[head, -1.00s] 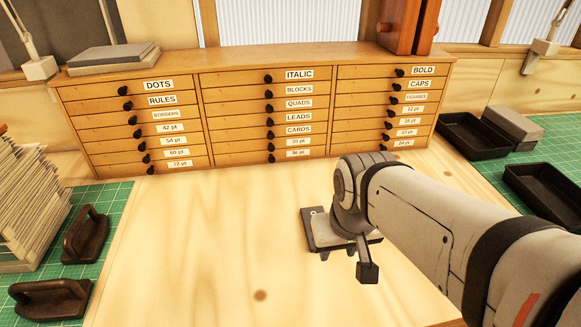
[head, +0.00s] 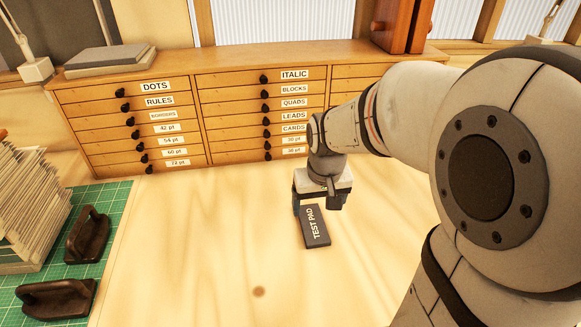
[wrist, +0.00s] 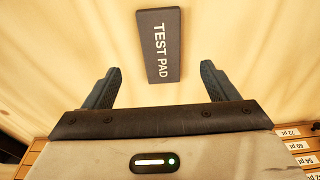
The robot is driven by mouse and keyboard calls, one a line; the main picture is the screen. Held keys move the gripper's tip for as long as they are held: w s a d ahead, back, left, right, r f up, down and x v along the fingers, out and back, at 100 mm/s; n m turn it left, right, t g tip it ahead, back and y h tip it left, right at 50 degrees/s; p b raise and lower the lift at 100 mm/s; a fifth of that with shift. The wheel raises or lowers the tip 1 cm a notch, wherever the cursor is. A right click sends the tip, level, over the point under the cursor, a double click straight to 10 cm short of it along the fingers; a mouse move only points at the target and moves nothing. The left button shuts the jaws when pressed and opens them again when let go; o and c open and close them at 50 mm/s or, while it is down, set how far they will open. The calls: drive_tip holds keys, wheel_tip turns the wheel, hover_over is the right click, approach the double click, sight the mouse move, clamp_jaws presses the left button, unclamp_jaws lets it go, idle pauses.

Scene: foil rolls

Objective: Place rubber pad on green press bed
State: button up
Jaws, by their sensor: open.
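A dark grey rectangular pad (head: 315,228) with white TEST PAD lettering lies flat on the light wooden table. It also shows in the wrist view (wrist: 160,46), ahead of and between the lines of the two fingers. My gripper (head: 318,204) is just behind the pad's far end, pointing down, with its fingers apart. In the wrist view my gripper (wrist: 160,72) has an empty gap wider than the pad, and neither finger touches it. I cannot pick out a green press bed in these frames.
A wooden drawer cabinet (head: 228,99) with labelled drawers stands at the back. A green mat (head: 118,205) on the left carries two dark-handled tools (head: 87,235) and a stack of sheets (head: 30,215). The table's middle left is clear. My arm hides the right side.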

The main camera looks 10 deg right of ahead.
sight(313, 223)
drive_tip(key=shift+w+f, duration=0.4)
drive_tip(key=shift+f, duration=0.15)
drive_tip(key=shift+w+f+p, duration=0.15)
drive_tip(key=shift+w+f, duration=0.1)
drive_tip(key=shift+f, duration=0.9)
drive_tip(key=shift+w+f+p, duration=0.15)
drive_tip(key=shift+w+f, duration=0.1)
drive_tip(key=shift+f, duration=0.9)
drive_tip(key=shift+w+f+p, duration=0.15)
drive_tip(key=shift+w+f, duration=0.1)
drive_tip(key=shift+f, duration=0.9)
drive_tip(key=shift+c, duration=0.4)
drive_tip(key=c, duration=1.1)
